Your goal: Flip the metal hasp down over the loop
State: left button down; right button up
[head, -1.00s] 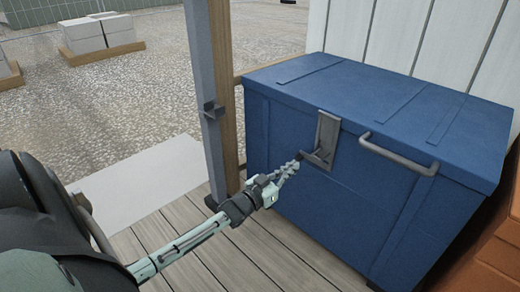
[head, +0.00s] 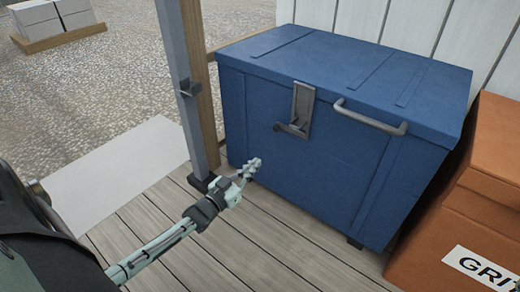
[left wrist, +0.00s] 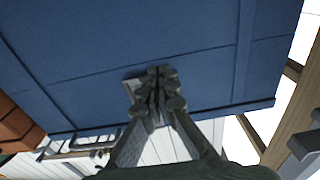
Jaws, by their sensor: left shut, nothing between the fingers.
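The blue chest (head: 270,150) has a grey metal hasp (head: 303,103) on its front. The hasp hangs down from the lid edge and looks close to flat against the front. At its lower end is a small grey bar-like fitting (head: 287,128), seemingly the loop; I cannot tell whether the loop passes through the hasp. My left gripper (head: 250,166) is shut and empty, apart from the hasp, below and left of it. In the left wrist view my shut fingers (left wrist: 157,88) show against the blue chest front. My right gripper is not in view.
A grey handle (head: 370,117) sits right of the hasp. An orange grit box (head: 455,215) stands right of the chest. A grey and wooden post (head: 185,90) stands left of the chest. The plank floor (head: 270,240) in front is clear.

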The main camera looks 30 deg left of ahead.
pick_arm(q)
jog(key=shift+s+a+f, duration=0.1)
jog(key=shift+s+f, duration=1)
